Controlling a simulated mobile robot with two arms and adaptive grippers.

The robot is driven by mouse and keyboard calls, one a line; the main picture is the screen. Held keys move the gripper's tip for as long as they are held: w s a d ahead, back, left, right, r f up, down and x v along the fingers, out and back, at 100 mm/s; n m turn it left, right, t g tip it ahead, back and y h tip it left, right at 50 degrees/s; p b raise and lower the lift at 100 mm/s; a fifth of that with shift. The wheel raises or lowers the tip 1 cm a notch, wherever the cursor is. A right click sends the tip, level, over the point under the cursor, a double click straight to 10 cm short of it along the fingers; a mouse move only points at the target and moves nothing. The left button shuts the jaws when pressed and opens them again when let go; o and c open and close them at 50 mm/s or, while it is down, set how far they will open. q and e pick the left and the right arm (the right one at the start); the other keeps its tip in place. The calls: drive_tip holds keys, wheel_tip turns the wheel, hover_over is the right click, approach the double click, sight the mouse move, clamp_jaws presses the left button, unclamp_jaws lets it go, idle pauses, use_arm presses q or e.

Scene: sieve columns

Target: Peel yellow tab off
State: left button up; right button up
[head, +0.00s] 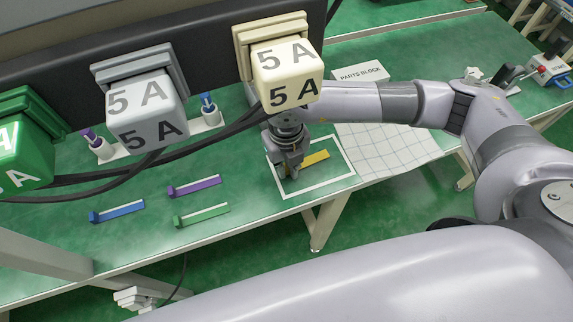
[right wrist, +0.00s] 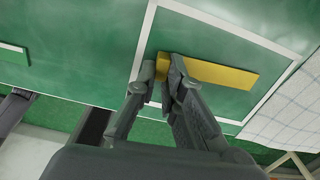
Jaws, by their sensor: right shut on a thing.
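The yellow tab (head: 312,159) lies inside a white outlined rectangle (head: 338,184) on the green table. It is a long flat strip and also shows in the right wrist view (right wrist: 222,75). My right gripper (head: 291,172) reaches down at the tab's left end. In the right wrist view its fingertips (right wrist: 162,70) are on both sides of that end and shut on it. The tab's gripped end is partly hidden by the fingers. I cannot tell whether it is lifted from the table. My left gripper is not in view.
Blue (head: 117,212), purple (head: 195,186) and green (head: 202,215) strips lie left of the rectangle. A gridded white sheet (head: 388,148) and a "PARTS BLOCK" box (head: 360,74) are to the right. Large "5A" blocks (head: 146,108) and black cables hang above the table.

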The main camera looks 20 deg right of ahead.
drive_tip(key=shift+r, duration=0.25)
clamp_jaws()
idle(0.3)
drive_tip(key=shift+r+p, duration=0.2)
drive_tip(key=shift+p, duration=0.1)
idle(0.6)
drive_tip(key=shift+r+p, duration=1.45)
drive_tip(key=shift+r, duration=1.05)
